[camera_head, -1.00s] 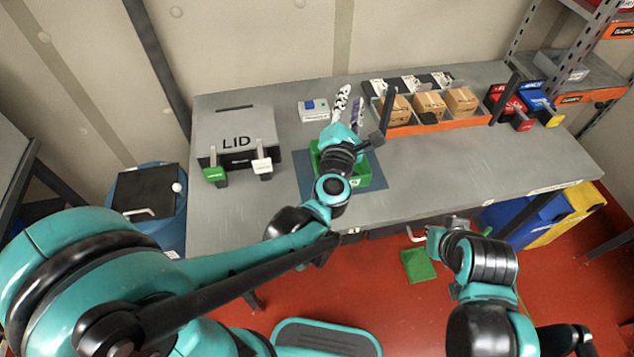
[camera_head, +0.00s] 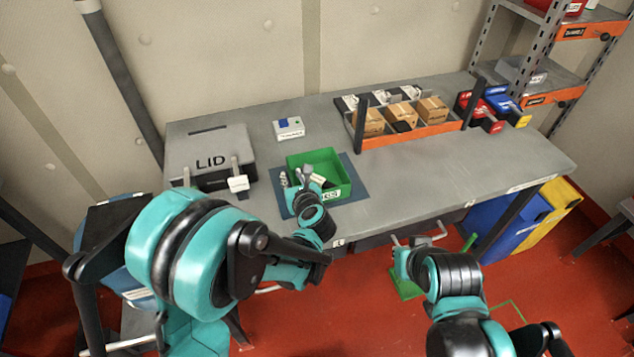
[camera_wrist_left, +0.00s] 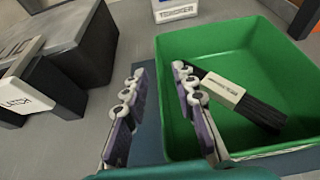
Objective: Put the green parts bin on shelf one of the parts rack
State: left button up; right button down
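The green parts bin (camera_head: 338,178) sits on a blue mat (camera_head: 352,200) on the grey workbench. A black and white item (camera_wrist_left: 240,100) lies inside it in the left wrist view. My left gripper (camera_head: 296,177) is at the bin's left side with its fingers spread. In the left wrist view, the open gripper (camera_wrist_left: 160,110) has one finger outside the bin's left wall and the other over or inside it; contact cannot be told. My right gripper (camera_head: 408,245) is low before the bench front, its fingers unclear. The parts rack (camera_head: 550,60) stands at the far right; its shelf numbers are unreadable.
A grey LID box (camera_head: 210,155) stands left of the bin. A small device (camera_head: 289,128) is behind it. An orange-fronted tray (camera_head: 415,135) with cartons lies at the back right, with red and blue bins (camera_head: 490,108) beyond. The bench's right front is clear.

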pick_arm(q)
jog(key=shift+w+f, duration=0.1)
jog(key=shift+w, duration=0.1)
grip_shut()
jog(key=shift+r+p, duration=1.2)
jog(key=shift+r, duration=1.15)
jog(key=s+d+r+p, duration=0.3)
jog(key=d+r, duration=0.3)
jog(key=d, duration=0.4)
jog(key=shift+v, duration=0.85)
